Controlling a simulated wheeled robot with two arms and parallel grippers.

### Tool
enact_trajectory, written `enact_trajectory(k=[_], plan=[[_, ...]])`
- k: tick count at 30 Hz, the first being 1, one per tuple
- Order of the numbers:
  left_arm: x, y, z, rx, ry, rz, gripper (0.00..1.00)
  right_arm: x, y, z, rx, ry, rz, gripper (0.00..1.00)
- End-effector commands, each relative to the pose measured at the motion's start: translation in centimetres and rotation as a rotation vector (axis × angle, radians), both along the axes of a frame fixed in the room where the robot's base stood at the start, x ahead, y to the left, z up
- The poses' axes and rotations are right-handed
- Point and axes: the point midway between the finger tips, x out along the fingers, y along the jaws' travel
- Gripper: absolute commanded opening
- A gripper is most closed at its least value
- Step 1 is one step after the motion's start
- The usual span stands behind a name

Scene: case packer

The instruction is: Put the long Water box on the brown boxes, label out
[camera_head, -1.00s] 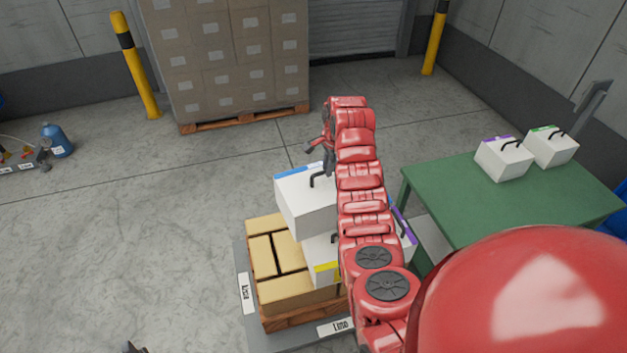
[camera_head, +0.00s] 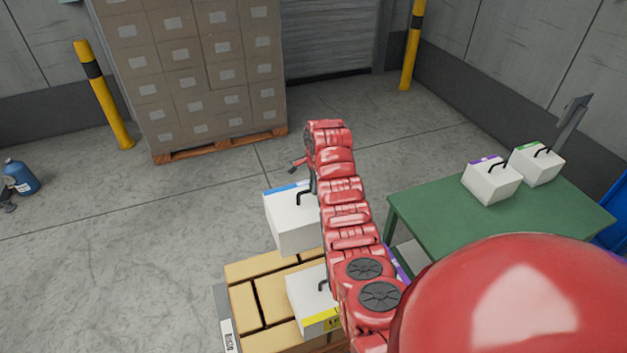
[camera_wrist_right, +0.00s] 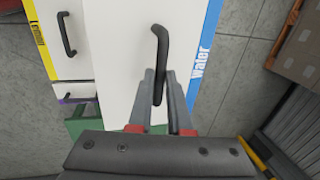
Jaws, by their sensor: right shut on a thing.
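The long Water box (camera_head: 291,225) is white with a blue strip along its top edge. In the right wrist view its blue Water label (camera_wrist_right: 200,65) runs along the right side. My right gripper (camera_head: 312,183) is shut on the box's black handle, as the right wrist view also shows (camera_wrist_right: 162,80). The box hangs around the far edge of the brown boxes (camera_head: 246,303); its exact height above them is hard to tell. My right arm hides its right part. My left gripper is out of view.
A white box with a yellow label (camera_head: 305,297) stands on the brown boxes, partly behind my arm. A purple-striped box shows beyond my arm. A green table (camera_head: 440,215) at right carries two white boxes. A tall carton stack (camera_head: 200,75) stands behind.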

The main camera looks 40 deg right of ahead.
Motion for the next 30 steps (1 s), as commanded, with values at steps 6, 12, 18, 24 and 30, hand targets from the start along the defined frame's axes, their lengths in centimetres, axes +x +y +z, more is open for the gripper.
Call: enact_trajectory(k=[6,12,18,24,30], plan=[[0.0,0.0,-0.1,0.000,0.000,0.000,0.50,0.1,0.0,-1.6,0.000,-0.004,0.001,0.00],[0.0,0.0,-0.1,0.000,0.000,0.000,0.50,0.1,0.0,-1.6,-0.001,-0.004,0.001,0.00],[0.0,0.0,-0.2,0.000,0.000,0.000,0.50,0.1,0.0,-1.7,-0.001,-0.005,0.001,0.00],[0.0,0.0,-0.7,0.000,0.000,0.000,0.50,0.1,0.0,-2.6,-0.002,-0.007,0.001,0.00],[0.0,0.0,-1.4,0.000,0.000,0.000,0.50,0.1,0.0,-4.0,-0.002,-0.009,0.001,0.00]])
